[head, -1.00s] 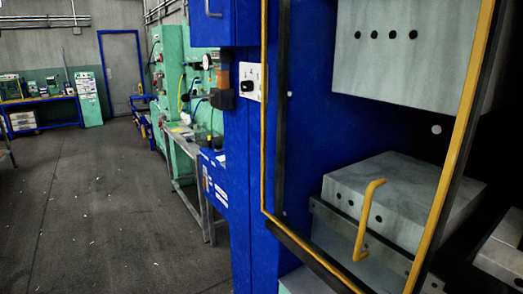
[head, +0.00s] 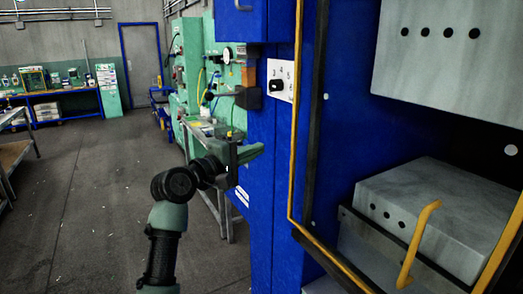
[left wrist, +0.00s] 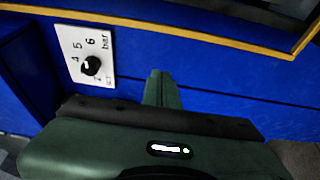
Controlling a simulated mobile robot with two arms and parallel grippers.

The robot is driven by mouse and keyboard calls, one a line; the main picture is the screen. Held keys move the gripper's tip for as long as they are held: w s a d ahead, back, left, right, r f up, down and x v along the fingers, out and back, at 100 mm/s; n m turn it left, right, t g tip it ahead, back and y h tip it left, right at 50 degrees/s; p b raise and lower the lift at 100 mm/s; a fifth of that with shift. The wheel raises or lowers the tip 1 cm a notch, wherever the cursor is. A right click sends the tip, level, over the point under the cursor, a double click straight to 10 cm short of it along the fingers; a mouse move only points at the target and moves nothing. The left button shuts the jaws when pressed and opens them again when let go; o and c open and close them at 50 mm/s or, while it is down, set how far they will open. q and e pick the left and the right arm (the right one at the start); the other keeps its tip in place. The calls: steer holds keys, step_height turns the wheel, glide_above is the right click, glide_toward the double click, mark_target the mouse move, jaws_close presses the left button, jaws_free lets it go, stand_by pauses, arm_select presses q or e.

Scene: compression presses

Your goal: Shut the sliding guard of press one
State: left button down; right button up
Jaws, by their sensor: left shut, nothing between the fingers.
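The blue press (head: 345,140) fills the right of the head view. The guard's yellow-edged frame (head: 296,120) stands along its front, and a yellow handle (head: 416,245) shows at the lower right, in front of grey blocks. I cannot tell how far the guard has slid. My left gripper (head: 258,150) is shut and empty, left of the frame and apart from the handle. In the left wrist view its closed fingers (left wrist: 158,88) point at the blue panel, below a yellow edge (left wrist: 180,26). My right gripper is out of view.
A white dial plate with a black knob (head: 277,85) sits just above my left gripper; it also shows in the left wrist view (left wrist: 91,66). Green machines (head: 187,62) and a metal table stand behind. The floor (head: 80,200) at left is open.

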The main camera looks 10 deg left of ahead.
arm_select(q)
steer(key=p+x, duration=0.3)
steer(key=x, duration=0.5)
steer(key=s+d+p, duration=0.2)
steer(key=s, duration=0.1)
steer(key=shift+s+d+f, duration=0.1)
steer(key=shift+d, duration=0.15)
